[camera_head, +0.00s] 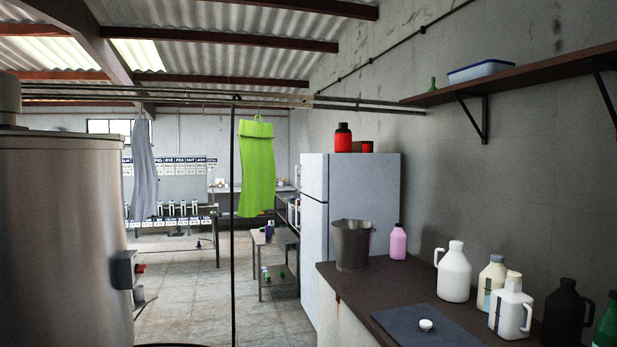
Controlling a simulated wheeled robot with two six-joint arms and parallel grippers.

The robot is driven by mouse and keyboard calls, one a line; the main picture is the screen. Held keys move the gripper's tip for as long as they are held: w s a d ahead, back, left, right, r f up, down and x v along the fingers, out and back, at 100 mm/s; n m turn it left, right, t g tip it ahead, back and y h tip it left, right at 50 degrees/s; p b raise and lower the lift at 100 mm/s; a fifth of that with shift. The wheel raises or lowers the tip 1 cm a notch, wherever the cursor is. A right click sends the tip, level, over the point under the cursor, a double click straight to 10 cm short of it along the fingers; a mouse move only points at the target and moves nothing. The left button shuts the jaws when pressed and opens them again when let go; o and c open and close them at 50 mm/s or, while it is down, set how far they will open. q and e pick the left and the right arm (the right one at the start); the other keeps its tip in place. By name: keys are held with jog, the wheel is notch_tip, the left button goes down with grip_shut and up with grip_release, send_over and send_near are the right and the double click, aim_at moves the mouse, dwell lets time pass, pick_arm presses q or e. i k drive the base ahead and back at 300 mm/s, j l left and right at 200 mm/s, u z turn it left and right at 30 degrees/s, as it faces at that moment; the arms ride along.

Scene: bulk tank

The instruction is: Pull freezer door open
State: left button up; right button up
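A tall light-grey fridge-freezer (366,190) stands against the right wall, beyond the counter. Its front faces left and I see it at a steep angle. The upper door (314,177) and the lower door (314,250) both look closed, with a seam between them. A small handle shape shows near the upper door's left edge, but it is too small to make out clearly. Neither of my grippers is in view.
A dark counter (355,288) at the right holds a metal bucket (352,245), a pink bottle (398,243) and several jugs. A large steel tank (60,240) fills the left. A thin dark pole (232,200) stands mid-view. Tiled floor (190,300) lies open between them.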

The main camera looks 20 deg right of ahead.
aim_at(314, 167)
jog(key=i+z, duration=0.1)
jog(key=i, duration=0.4)
jog(key=i+j+z, duration=0.15)
jog(key=i, duration=0.3)
jog(key=i+j+z, duration=0.1)
jog(key=i, duration=0.4)
jog(key=i+j+z, duration=0.1)
jog(key=i, duration=0.35)
jog(key=i+j+z, duration=0.15)
jog(key=i+j, duration=0.2)
jog(key=i+j+z, duration=0.1)
jog(key=i+j, duration=0.15)
jog(key=i, duration=0.3)
